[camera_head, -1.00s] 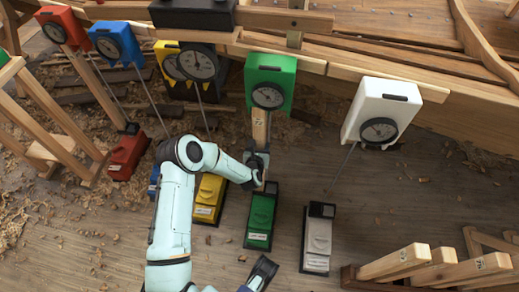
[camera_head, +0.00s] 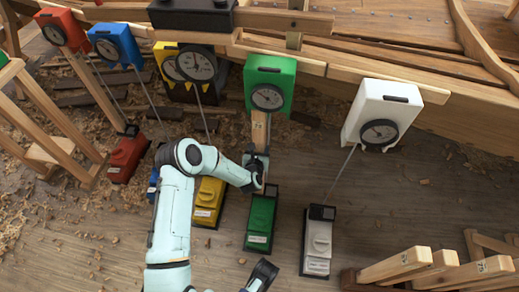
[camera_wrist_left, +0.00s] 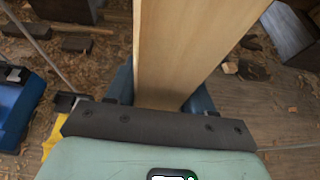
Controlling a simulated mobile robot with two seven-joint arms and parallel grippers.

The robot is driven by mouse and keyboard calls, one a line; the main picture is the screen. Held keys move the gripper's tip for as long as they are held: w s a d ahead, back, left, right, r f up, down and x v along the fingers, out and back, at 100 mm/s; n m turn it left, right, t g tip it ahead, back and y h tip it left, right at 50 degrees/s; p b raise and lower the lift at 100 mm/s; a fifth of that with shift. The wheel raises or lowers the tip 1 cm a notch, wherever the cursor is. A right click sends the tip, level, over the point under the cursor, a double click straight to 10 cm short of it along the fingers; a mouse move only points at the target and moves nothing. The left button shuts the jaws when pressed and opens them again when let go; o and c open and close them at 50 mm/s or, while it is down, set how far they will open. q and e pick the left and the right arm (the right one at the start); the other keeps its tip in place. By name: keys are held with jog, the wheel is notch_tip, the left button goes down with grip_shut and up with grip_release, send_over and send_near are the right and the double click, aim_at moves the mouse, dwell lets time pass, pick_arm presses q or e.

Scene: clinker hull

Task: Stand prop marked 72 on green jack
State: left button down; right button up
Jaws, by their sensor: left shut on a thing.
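My left gripper (camera_head: 259,178) is shut on a pale wooden prop (camera_head: 260,127), which stands roughly upright under the green gauge box (camera_head: 269,84). A small dark mark shows near the prop's top, too small to read surely. The prop also fills the middle of the left wrist view (camera_wrist_left: 188,45), between the blue fingers. The green jack (camera_head: 261,222) is on the floor just below the gripper. The gripper hides part of the prop's lower end, so I cannot tell whether it touches the jack. What looks like my right gripper (camera_head: 262,276) is at the bottom edge, its fingers unclear.
The yellow jack (camera_head: 209,202) is close left of the green one, the white jack (camera_head: 317,245) to its right. A red jack (camera_head: 127,160) is farther left. More props (camera_head: 440,265) lie in a rack at lower right. The hull (camera_head: 440,110) overhangs the back.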

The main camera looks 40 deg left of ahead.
pick_arm(q)
jog(key=shift+w+a+r, duration=0.1)
jog(key=shift+w, duration=0.05)
pick_arm(e)
jog(key=shift+f, duration=0.1)
dwell(0.5)
pick_arm(q)
jog(key=shift+c, duration=1.7)
grip_release()
jog(key=p+v, duration=0.3)
jog(key=v, duration=1)
pick_arm(e)
jog(key=s+a+r+g, duration=0.1)
jog(key=s+a+r, duration=0.1)
jog(key=s+r, duration=0.2)
jog(key=shift+s+y, duration=0.15)
jog(key=shift+y, duration=0.25)
pick_arm(q)
jog(key=shift+s, duration=0.25)
jog(key=shift+s+d+p, duration=0.15)
jog(key=shift+s+d, duration=0.3)
jog(key=shift+s, duration=0.25)
jog(key=shift+s+d+p, duration=0.1)
jog(key=shift+s+d, duration=0.35)
jog(key=shift+s, duration=0.25)
jog(key=shift+s+d+p, duration=0.15)
jog(key=shift+s+d, duration=0.3)
jog(key=shift+s, duration=0.3)
pick_arm(e)
jog(key=shift+r, duration=0.25)
